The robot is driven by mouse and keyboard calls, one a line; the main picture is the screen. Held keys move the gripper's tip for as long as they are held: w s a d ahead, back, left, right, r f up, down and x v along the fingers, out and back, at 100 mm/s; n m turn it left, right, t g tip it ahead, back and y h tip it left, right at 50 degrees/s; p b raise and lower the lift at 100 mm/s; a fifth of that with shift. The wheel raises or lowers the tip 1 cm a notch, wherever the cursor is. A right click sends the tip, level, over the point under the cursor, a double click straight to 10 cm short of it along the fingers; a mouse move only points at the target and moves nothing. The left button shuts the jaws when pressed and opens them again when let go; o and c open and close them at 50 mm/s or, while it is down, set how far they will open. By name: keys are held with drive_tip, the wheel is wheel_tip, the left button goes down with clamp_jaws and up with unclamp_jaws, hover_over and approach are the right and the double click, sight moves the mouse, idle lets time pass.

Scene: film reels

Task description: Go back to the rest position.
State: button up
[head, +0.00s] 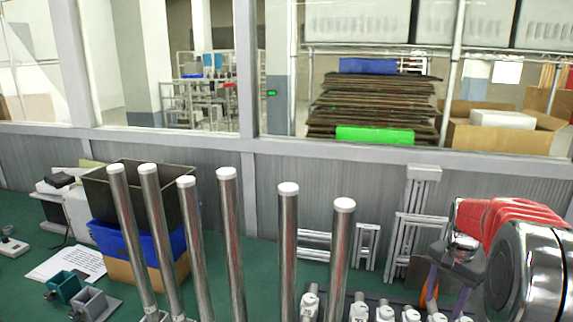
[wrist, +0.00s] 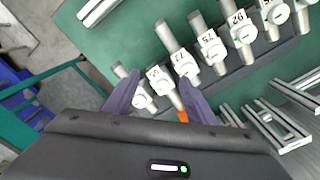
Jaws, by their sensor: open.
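My gripper (head: 452,278) is at the right of the head view, below my red and chrome arm, pointing down near the right end of a row of numbered metal-and-white pieces (head: 358,308). In the wrist view my gripper (wrist: 155,88) shows two purple fingers spread apart. Numbered pieces (wrist: 158,80) appear between and beyond the fingers; I cannot tell how far below the fingertips they are. An orange bit (wrist: 183,116) shows by the right finger. Nothing is visibly held.
Several tall metal posts (head: 233,240) stand across the front middle. A dark bin (head: 175,180) on a blue crate (head: 160,247) stands left, near a paper sheet (head: 68,264). White metal frames (head: 408,235) stand at the back against the grey wall.

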drive_tip(key=s+a+r+n+t, duration=0.2)
drive_tip(key=s+a+r+n, duration=0.1)
drive_tip(key=s+a, duration=0.5)
drive_tip(key=s+a+r+n+t, duration=0.1)
drive_tip(key=s+a+r+n, duration=0.3)
drive_tip(key=s+a, duration=0.4)
drive_tip(key=s+a+r+n+t, duration=0.2)
drive_tip(key=s+a+r+n, duration=0.1)
drive_tip(key=s+a, duration=0.5)
drive_tip(key=shift+s+a+r+n+t, duration=0.15)
drive_tip(key=shift+s+a+n+t, duration=0.2)
drive_tip(key=shift+n, duration=0.45)
